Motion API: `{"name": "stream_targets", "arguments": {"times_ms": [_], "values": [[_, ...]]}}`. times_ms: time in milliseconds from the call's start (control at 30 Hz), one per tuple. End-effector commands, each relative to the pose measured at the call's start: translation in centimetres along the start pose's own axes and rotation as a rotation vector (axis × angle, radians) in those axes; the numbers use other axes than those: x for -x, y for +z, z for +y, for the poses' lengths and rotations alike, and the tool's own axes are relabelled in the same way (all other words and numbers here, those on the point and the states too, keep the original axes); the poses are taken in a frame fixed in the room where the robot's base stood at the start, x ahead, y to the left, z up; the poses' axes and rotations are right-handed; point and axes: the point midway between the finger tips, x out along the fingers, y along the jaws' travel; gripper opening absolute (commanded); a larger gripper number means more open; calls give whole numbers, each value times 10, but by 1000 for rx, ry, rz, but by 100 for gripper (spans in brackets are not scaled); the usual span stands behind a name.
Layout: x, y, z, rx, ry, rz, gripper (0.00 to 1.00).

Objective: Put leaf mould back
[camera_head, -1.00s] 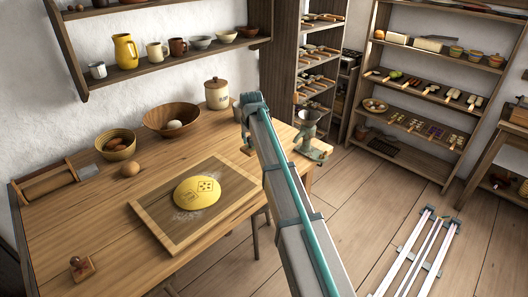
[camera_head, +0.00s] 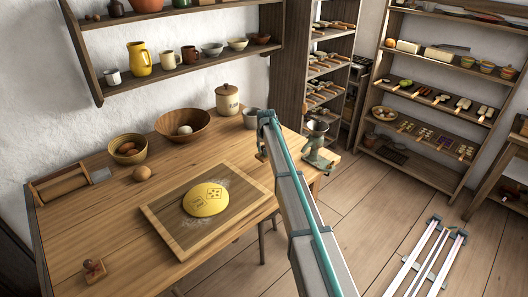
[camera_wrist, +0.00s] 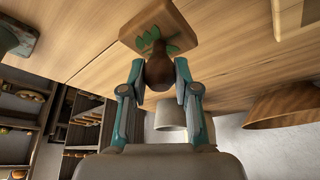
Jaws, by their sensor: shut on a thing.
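The leaf mould (camera_wrist: 178,22) is a wooden block with a green leaf pattern and a dark brown knob. In the wrist view my gripper (camera_wrist: 158,76) is shut on its knob, one teal finger on each side. The block is beyond the fingertips, seen against the table top; I cannot tell the gap between them. In the head view my gripper (camera_head: 262,150) is at the far right part of the table, largely hidden behind my arm. Little of the mould shows there.
Yellow dough (camera_head: 206,200) with stamped marks lies on a board (camera_head: 165,228). Another stamp (camera_head: 94,270) stands front left. A lidded jar (camera_head: 228,99), grey cup (camera_head: 250,119), wooden bowl (camera_head: 182,125) and metal grinder (camera_head: 317,140) are near my gripper. Shelves (camera_head: 420,125) stand at the right.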

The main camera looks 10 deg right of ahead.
Motion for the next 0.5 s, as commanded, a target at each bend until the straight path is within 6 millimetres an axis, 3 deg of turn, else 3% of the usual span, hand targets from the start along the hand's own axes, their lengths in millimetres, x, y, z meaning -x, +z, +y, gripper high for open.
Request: {"name": "stream_targets", "arguments": {"times_ms": [200,500], "values": [[-16,-6,3,-1,0,0,2],[-41,8,2,0,0,0,2]]}}
